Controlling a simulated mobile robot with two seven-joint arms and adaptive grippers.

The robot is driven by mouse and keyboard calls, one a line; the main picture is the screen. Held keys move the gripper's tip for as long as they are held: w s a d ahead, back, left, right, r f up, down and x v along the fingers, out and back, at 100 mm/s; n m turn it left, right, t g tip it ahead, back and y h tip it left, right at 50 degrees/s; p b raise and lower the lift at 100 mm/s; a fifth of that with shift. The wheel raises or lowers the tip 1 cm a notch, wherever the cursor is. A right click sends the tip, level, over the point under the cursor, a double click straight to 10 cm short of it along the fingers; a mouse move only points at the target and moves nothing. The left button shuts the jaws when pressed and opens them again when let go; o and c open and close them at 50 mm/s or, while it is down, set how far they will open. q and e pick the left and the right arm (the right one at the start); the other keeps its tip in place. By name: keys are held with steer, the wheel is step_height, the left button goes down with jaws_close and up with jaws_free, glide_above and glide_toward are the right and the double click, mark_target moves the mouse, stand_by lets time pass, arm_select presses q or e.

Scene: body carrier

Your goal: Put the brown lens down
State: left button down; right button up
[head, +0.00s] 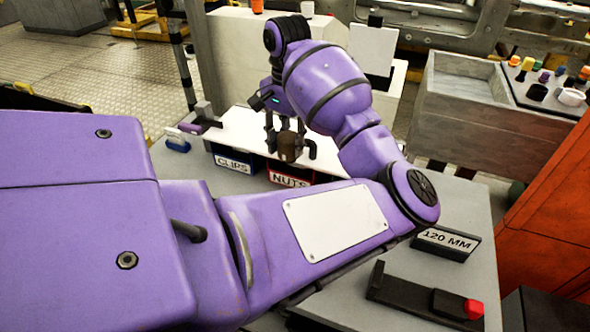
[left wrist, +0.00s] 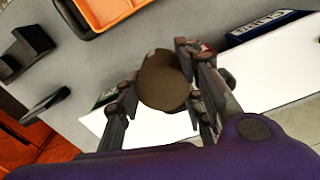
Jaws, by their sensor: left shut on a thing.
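The brown lens (head: 287,147) shows in the head view between the fingers of my left gripper (head: 289,138), above the far part of the grey worktop (head: 343,249). In the left wrist view the lens (left wrist: 163,84) is a round dark-brown piece. The two fingers of my left gripper (left wrist: 160,75) are shut on it from either side. In this view it covers part of the worktop and a white surface (left wrist: 273,67); I cannot tell its exact height. My right gripper is not in view.
Bins labelled CLIPS (head: 233,163) and NUTS (head: 291,180) stand near the gripper. A 120 MM block (head: 446,243) and a dark tool with a red end (head: 424,301) lie at the right. An orange tray (left wrist: 118,12) is at the top of the wrist view.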

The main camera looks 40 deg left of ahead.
arm_select(q)
steer(key=f, duration=0.7)
steer(key=f+b, duration=0.1)
steer(key=f, duration=0.6)
steer(key=shift+s+a+f, duration=0.15)
steer(key=shift+s+a, duration=0.05)
step_height(320, 180, down, 4)
steer(key=shift+r, duration=0.2)
steer(key=shift+f, duration=0.1)
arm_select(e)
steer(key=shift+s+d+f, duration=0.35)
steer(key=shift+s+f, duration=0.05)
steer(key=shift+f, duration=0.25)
arm_select(q)
steer(key=shift+f, duration=0.25)
steer(key=c, duration=1.2)
jaws_free()
steer(key=shift+r, duration=0.1)
